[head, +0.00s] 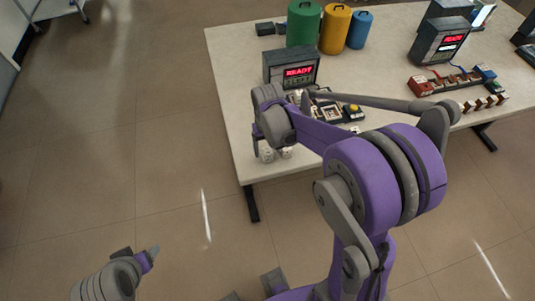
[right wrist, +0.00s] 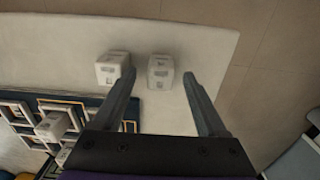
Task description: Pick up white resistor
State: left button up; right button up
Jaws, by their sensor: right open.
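Two small white blocks with grey markings, which look like resistors, sit near the table edge. In the right wrist view the right block (right wrist: 160,72) lies between my open fingers, and the left block (right wrist: 111,68) is beside the left fingertip. In the head view they show as a left block (head: 266,154) and a right block (head: 286,153). My right gripper (right wrist: 158,84) is open and empty; in the head view my arm mostly hides it. A third white block (right wrist: 53,126) sits on the dark tray. Part of my left arm shows at bottom left; its jaw state is unclear.
The pale table (head: 235,100) carries a dark tray (right wrist: 92,103) with framed slots. A display box (head: 291,68) reads READY. Green (head: 303,25), yellow (head: 334,30) and blue (head: 359,30) canisters stand behind.

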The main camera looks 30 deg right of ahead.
jog(key=shift+f, duration=0.85)
grip_shut()
jog(key=shift+r, duration=0.1)
